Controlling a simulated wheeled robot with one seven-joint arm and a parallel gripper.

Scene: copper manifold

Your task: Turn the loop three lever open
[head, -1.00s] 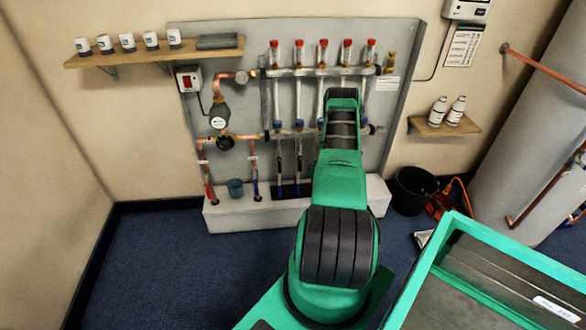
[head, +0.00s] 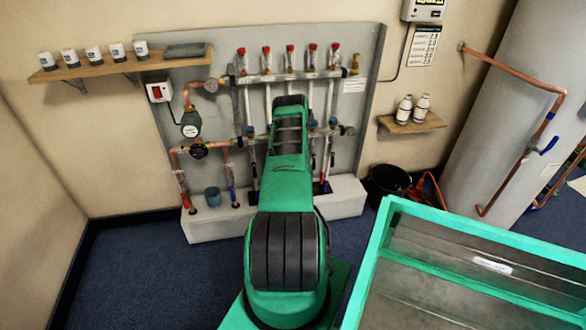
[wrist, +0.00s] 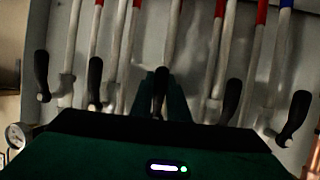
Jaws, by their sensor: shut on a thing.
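In the wrist view my gripper (wrist: 160,92) is shut on the black handle of the middle lever (wrist: 160,82), the loop three lever. The handle stands nearly upright between the dark fingers, which hide part of it. Other black levers hang on both sides, such as one to the left (wrist: 95,80) and one to the right (wrist: 230,100), apart from the fingers. In the head view the manifold (head: 270,78) is on the grey board, and my green arm covers its middle. The gripper and held lever are hidden there.
White pipes with red or blue sleeves (wrist: 219,50) run close behind the levers. In the head view, a pump and copper pipes (head: 198,150) are left of my arm, and a black bucket (head: 388,184) stands right.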

